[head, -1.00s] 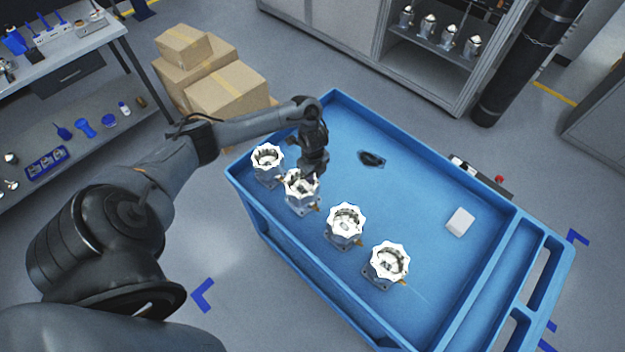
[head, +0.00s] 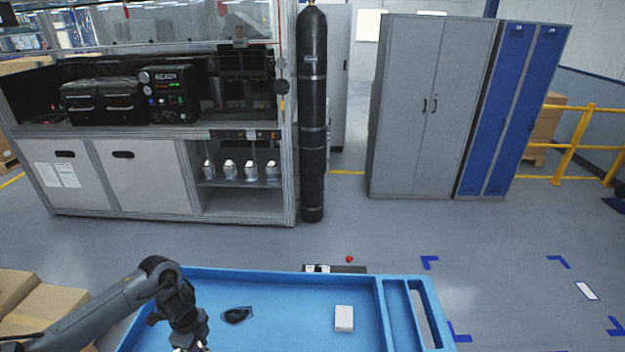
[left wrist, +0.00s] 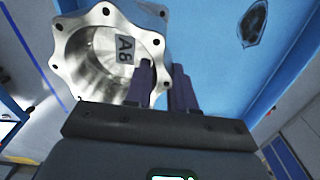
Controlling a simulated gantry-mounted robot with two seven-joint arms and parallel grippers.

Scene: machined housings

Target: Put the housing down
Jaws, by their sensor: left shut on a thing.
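The housing (left wrist: 75,60) is a shiny metal part with a scalloped flange, a round bore and an "A8" label; it fills the upper left of the left wrist view. My left gripper (left wrist: 163,76) is shut on its wall, with one finger at the bore side and the other outside. In the head view my left gripper (head: 190,346) is at the bottom edge, over the left part of the blue cart (head: 285,274), and the housing is almost wholly cut off. I cannot tell whether its base touches the cart. My right gripper is not in view.
A black oval patch (head: 237,315) and a white block (head: 344,319) are on the cart's surface, with bare blue between them. Cardboard boxes (head: 50,312) stand left of the cart.

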